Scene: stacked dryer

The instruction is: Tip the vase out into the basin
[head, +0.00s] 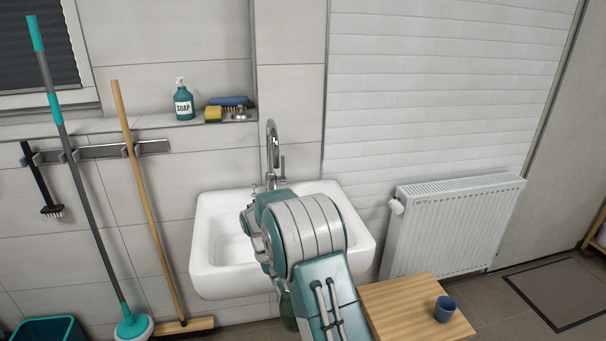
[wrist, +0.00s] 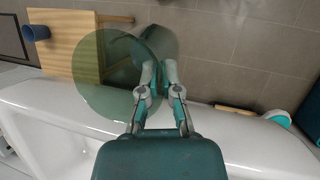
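The vase is clear green glass, and it shows large in the wrist view (wrist: 105,75), with a wide round outline left of the fingertips. My gripper (wrist: 160,72) has its two fingers close together on a narrower, darker part of the vase. In the head view a little green glass (head: 288,312) shows below the basin's front, beside my arm; the rest is hidden. The white basin (head: 215,270) hangs on the wall, and its rim runs under the vase in the wrist view (wrist: 235,140). My arm hides my gripper in the head view. I cannot tell what the vase holds.
A chrome tap (head: 271,145) stands at the back of the basin. A wooden table (head: 395,305) with a blue cup (head: 444,309) is right of my arm. A radiator (head: 450,225) is behind it. A mop (head: 75,180) and a broom (head: 150,200) lean at the left.

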